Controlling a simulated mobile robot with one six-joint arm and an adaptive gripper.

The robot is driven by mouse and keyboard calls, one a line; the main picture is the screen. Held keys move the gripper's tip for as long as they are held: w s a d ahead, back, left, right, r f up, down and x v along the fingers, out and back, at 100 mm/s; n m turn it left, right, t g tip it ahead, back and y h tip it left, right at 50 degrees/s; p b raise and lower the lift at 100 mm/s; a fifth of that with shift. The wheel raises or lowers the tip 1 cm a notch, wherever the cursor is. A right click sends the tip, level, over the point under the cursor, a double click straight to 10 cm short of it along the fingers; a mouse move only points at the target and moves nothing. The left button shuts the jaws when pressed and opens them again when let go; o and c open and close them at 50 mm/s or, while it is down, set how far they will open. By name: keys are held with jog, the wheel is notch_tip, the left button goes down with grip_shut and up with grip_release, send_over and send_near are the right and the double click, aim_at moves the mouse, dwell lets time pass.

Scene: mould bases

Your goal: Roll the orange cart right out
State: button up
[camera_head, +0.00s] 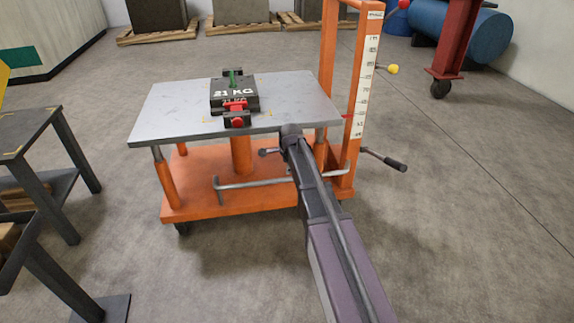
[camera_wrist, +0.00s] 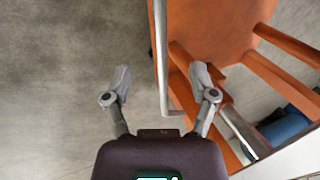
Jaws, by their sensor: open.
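The orange cart (camera_head: 225,198) stands on the floor with a grey table top (camera_head: 175,108). A bent grey metal bar (camera_head: 255,183) runs low along its near side, and an orange upright frame (camera_head: 346,120) rises at its right end. In the wrist view, the cart's orange base (camera_wrist: 210,35) fills the upper right, and the grey bar (camera_wrist: 161,60) shows between the fingers of my gripper (camera_wrist: 160,77). My gripper is open and empty; I cannot tell how far the bar is from it. In the head view, my arm hides the fingers.
A dark block marked 21 KG (camera_head: 245,92) with red and green parts sits on the table top. A dark metal table (camera_head: 35,135) stands at left. A red post on a caster (camera_head: 452,45) is at upper right. The floor right of the cart (camera_head: 465,180) is clear.

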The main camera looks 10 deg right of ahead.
aim_at(285, 179)
jog(key=shift+b+x, duration=5.3)
jog(key=shift+x, duration=0.55)
grip_shut()
